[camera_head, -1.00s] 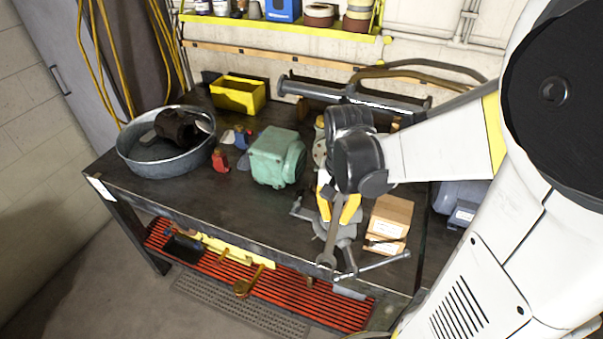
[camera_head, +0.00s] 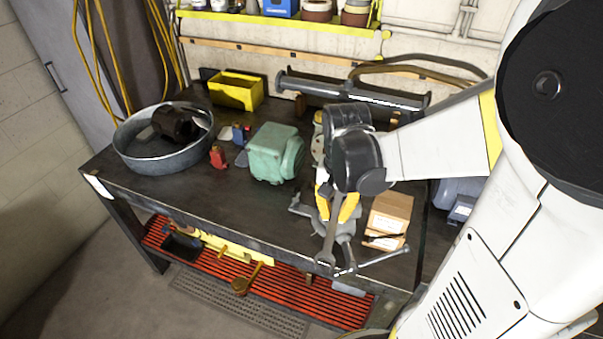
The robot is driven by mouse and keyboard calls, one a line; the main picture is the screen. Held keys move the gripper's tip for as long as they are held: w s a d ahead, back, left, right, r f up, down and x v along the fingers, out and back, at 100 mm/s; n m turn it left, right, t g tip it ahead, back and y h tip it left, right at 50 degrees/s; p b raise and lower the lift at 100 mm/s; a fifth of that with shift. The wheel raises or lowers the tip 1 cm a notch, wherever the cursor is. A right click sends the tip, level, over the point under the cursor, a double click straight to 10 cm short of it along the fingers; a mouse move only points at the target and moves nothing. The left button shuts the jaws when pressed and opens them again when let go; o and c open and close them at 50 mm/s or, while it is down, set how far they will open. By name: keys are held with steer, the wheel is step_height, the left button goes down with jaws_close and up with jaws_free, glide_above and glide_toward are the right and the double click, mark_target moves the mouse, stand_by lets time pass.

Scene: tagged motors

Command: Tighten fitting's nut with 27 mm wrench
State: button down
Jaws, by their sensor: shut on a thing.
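My gripper (camera_head: 338,208), with yellow fingers, is shut on a grey wrench (camera_head: 330,240) near the front right of the workbench. The wrench points down toward the front edge, its open end beside the vise. The grey vise (camera_head: 345,245) with its long handle bar sits at the bench front, partly hidden behind the gripper and wrench. I cannot make out the fitting or its nut; my gripper and wrist cover part of that area. The wrench's size marking is not readable.
The dark workbench (camera_head: 215,205) holds a metal tub (camera_head: 165,162), a green motor (camera_head: 276,153), a yellow bin (camera_head: 236,92), a red part (camera_head: 218,157) and a cardboard box (camera_head: 390,216). A grey beam (camera_head: 350,92) lies at the back. Bare bench shows at front left.

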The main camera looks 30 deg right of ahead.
steer(key=shift+w+a+m, duration=0.75)
steer(key=shift+w+m, duration=0.2)
steer(key=shift+m, duration=0.05)
steer(key=shift+w, duration=0.1)
steer(key=shift+w+a+m+b, duration=0.5)
steer(key=shift+w+a+m, duration=0.15)
steer(key=shift+w+m, duration=0.4)
steer(key=shift+w+a+m, duration=0.2)
steer(key=shift+w+m, duration=0.35)
steer(key=shift+w+a+m, duration=0.2)
steer(key=shift+w+m, duration=0.3)
steer(key=shift+w, duration=0.05)
steer(key=shift+w+b, duration=0.15)
steer(key=shift+b, duration=0.15)
